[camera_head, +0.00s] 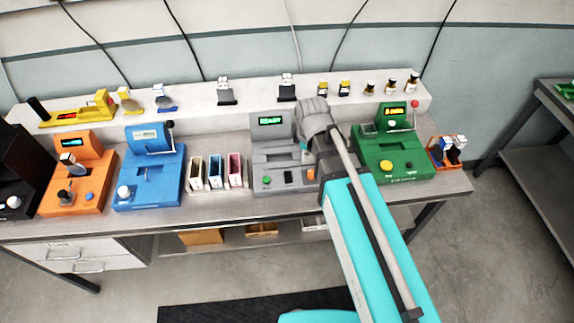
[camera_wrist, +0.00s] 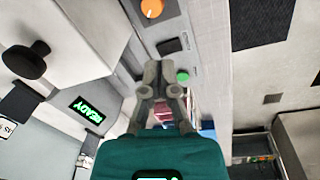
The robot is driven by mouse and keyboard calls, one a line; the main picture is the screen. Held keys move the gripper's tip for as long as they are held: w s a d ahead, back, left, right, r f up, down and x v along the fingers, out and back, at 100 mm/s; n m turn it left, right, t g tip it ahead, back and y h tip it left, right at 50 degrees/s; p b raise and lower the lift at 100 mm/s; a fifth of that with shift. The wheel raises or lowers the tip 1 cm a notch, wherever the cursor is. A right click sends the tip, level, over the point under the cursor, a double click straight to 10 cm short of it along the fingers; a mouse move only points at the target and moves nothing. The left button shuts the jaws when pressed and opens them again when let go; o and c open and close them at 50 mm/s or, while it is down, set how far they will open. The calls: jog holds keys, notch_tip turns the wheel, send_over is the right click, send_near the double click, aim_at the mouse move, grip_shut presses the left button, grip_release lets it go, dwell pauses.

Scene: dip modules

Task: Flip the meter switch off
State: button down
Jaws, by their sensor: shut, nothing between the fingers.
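The grey meter (camera_head: 262,152) stands on the bench in the middle of the head view, its green screen (camera_head: 270,121) lit with what reads as READY. On its front sit a green button (camera_head: 267,180), a black switch (camera_head: 288,177) and an orange knob (camera_head: 310,174). The wrist view shows the switch (camera_wrist: 172,46) between the orange knob (camera_wrist: 151,8) and the green button (camera_wrist: 182,76). My gripper (camera_wrist: 158,66) is shut and empty, its tips close to the switch in that view; contact cannot be told. My arm hides the meter's right side in the head view.
A blue device (camera_head: 150,180) and an orange device (camera_head: 75,190) stand to the left, a green device (camera_head: 395,160) to the right. Small upright bins (camera_head: 215,175) stand just left of the meter. A raised shelf (camera_head: 200,100) with small items runs behind.

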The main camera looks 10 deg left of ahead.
aim_at(286, 174)
jog(key=s+a+r+n+p, duration=0.1)
jog(key=a+r+n, duration=0.1)
jog(key=a, duration=0.3)
jog(key=shift+a+r+n+p, duration=0.25)
jog(key=shift+a+n+p, duration=0.15)
jog(key=shift+n, duration=0.5)
jog(key=shift+f, duration=0.15)
jog(key=f+b, duration=0.4)
jog(key=w+f+b, duration=0.1)
jog(key=f+b, duration=0.8)
jog(key=b, duration=0.1)
jog(key=shift+w+a+f, duration=0.3)
jog(key=shift+a, duration=0.1)
dwell(0.3)
